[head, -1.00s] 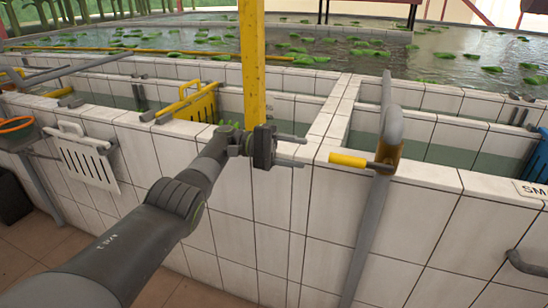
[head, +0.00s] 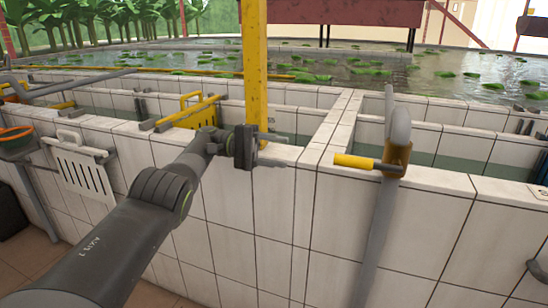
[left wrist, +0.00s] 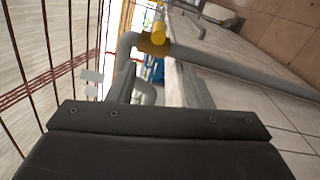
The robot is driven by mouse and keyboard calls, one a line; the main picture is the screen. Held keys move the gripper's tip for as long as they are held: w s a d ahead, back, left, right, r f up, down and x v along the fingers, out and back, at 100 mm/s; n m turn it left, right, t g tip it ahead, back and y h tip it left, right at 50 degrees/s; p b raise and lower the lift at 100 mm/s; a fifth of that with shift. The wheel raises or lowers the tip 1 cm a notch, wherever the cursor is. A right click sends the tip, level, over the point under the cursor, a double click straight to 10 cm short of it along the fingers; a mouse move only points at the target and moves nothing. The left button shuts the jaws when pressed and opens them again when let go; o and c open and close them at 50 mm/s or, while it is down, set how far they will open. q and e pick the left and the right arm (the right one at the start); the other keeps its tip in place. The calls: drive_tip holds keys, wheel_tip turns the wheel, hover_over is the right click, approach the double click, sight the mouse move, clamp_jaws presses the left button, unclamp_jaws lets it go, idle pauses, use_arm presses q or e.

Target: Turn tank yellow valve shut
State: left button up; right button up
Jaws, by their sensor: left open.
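The yellow valve handle (head: 355,161) sticks out to the left from a brass-coloured valve body (head: 397,153) on a bent grey pipe at the tiled tank wall. My left gripper (head: 275,152) is open and empty, to the left of the handle and apart from it, with its fingers pointing right. In the left wrist view the yellow handle (left wrist: 158,32) and the valve body (left wrist: 152,45) show beyond the gripper, near the top. My right gripper is not in view.
A yellow post (head: 255,70) stands just behind my left gripper. White tiled tank walls (head: 330,130) divide the water. A white slotted panel (head: 82,165) hangs at left, near a yellow panel (head: 190,110). Open space lies between gripper and handle.

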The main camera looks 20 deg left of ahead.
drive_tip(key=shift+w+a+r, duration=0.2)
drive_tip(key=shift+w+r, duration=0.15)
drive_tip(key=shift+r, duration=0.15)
